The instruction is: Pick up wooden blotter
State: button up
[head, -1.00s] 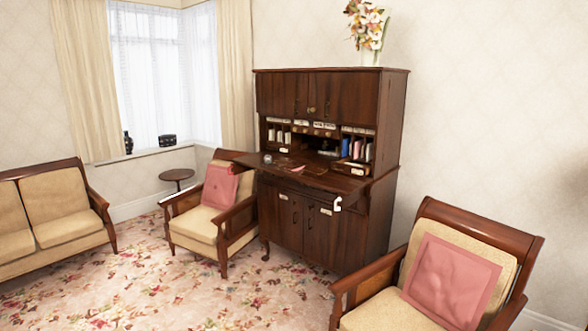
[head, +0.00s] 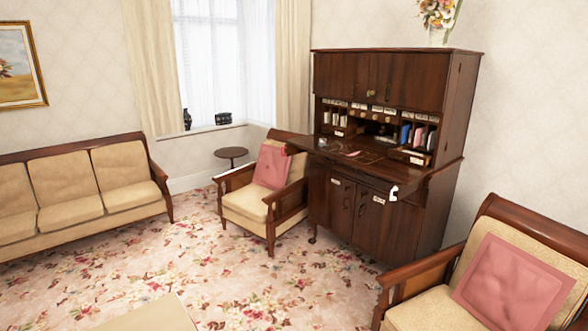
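A dark wooden writing cabinet (head: 440,205) stands against the wall right of centre, with its desk flap (head: 400,170) folded down. On the flap lie a small pinkish-red item (head: 353,153) and a small pale round item (head: 322,141). Other dark shapes on the flap are too small to tell apart, so I cannot make out which one is a wooden blotter. My gripper is not in view.
A cushioned armchair (head: 245,204) stands left of the cabinet, close to it. Another armchair (head: 430,312) is at the front right. A long sofa (head: 70,203) lines the left wall. A small round table (head: 231,153) stands near the window. Patterned carpet (head: 200,255) lies open in the middle.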

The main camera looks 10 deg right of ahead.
aim_at(350, 152)
jog(key=i+z, duration=0.1)
jog(key=i, duration=2.35)
jog(key=i+j+z, duration=0.1)
jog(key=i+z, duration=0.15)
jog(key=i, duration=0.25)
jog(key=i+j+z, duration=0.2)
jog(key=i, duration=0.35)
jog(key=i+j+z, duration=0.25)
jog(key=i, duration=0.25)
jog(key=i+j+z, duration=0.65)
jog(key=i+j, duration=0.15)
